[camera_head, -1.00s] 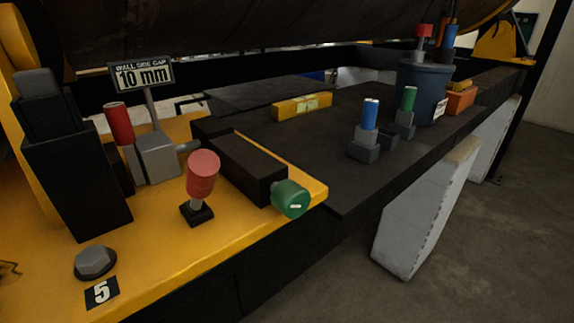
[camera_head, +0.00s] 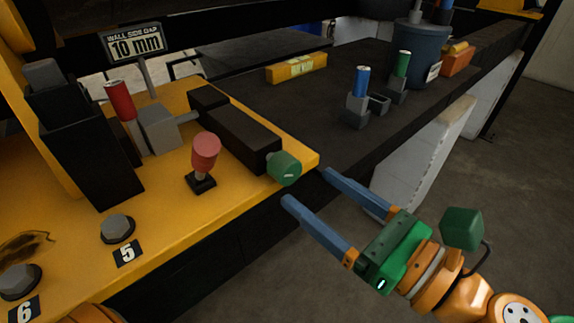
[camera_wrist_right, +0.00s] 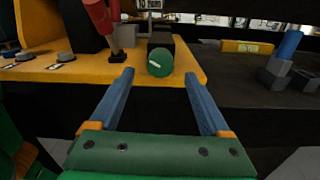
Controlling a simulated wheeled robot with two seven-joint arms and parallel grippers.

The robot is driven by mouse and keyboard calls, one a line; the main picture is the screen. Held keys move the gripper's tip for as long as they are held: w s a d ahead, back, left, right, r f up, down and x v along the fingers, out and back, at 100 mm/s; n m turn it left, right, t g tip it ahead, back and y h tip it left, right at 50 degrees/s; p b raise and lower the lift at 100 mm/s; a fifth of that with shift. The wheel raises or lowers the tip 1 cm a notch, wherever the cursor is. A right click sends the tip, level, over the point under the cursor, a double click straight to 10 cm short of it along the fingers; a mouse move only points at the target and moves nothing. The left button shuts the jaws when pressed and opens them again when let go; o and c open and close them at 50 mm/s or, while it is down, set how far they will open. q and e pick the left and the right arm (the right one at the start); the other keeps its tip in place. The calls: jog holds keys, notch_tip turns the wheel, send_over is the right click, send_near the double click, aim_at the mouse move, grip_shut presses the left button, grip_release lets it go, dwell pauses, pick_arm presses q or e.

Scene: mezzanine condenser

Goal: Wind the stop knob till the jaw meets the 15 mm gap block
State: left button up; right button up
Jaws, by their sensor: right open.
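The green stop knob (camera_head: 285,168), with a pale mark on its face, sits at the front end of a black block (camera_head: 238,136) on the yellow plate. It also shows in the right wrist view (camera_wrist_right: 159,62), ahead of and between the fingertips. My right gripper (camera_head: 308,187) is open and empty, with its blue fingers pointing at the knob and apart from it. A grey block with a rod (camera_head: 158,130) stands behind the black block. I cannot tell which piece is the jaw or the 15 mm gap block. My left gripper is not in view.
A sign (camera_head: 136,43) reads "WALL SIDE GAP 10 mm". A red-handled piece (camera_head: 205,155) stands left of the knob. Blue (camera_head: 362,82) and green (camera_head: 403,64) handled pieces, a yellow bar (camera_head: 297,68) and a bucket (camera_head: 418,55) stand on the dark bench. Space before the plate is free.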

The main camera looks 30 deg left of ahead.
aim_at(293, 173)
jog(key=p+x, duration=0.2)
jog(key=x, duration=0.4)
jog(key=shift+w+r, duration=0.1)
jog(key=shift+w+a, duration=0.1)
jog(key=shift+a, duration=0.3)
jog(key=shift+d, duration=0.15)
grip_shut()
jog(key=m, duration=0.6)
jog(key=shift+p, duration=0.35)
grip_release()
